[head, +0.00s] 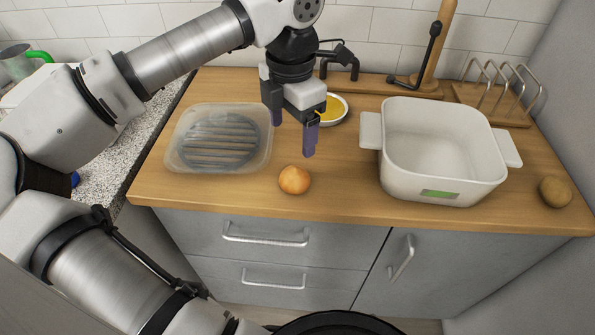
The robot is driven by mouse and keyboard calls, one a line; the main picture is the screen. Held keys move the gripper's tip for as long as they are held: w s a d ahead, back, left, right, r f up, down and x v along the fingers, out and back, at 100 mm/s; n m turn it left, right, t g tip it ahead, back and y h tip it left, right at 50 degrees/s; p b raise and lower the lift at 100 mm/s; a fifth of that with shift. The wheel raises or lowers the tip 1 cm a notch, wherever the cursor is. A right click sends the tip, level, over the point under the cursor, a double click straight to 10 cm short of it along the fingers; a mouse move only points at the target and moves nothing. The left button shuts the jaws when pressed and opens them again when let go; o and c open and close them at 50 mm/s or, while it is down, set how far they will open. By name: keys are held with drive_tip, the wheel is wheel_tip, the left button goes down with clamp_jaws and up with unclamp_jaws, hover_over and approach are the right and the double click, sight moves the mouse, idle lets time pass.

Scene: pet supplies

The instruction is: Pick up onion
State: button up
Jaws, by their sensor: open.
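The onion (294,180) is a small round orange-brown ball on the wooden counter, near its front edge. It lies between the clear plastic container and the white bin. My gripper (293,138) hangs above the counter, pointing down, with its two purple fingers apart and nothing between them. In the head view it is just above and behind the onion, not touching it. The whole onion is in plain view.
A clear container (178,150) stands left of the onion. A white handled bin (440,185) stands to the right. A yellow-filled bowl (338,107) is behind my gripper. A brown round item (555,192) sits far right. A wooden rack (490,105) stands behind.

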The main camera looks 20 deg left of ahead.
sight(295, 167)
wheel_tip(295, 167, down, 6)
drive_tip(key=shift+d+f+p, duration=0.1)
drive_tip(key=shift+f+p, duration=0.1)
drive_tip(key=shift+p, duration=0.3)
drive_tip(key=shift+s+d+f+p, duration=0.1)
drive_tip(key=shift+f+p, duration=0.45)
drive_tip(key=shift+f, duration=0.8)
drive_tip(key=shift+s+d+f+p, duration=0.1)
drive_tip(key=shift+f+p, duration=0.45)
drive_tip(key=shift+f, duration=0.75)
drive_tip(key=c, duration=1.1)
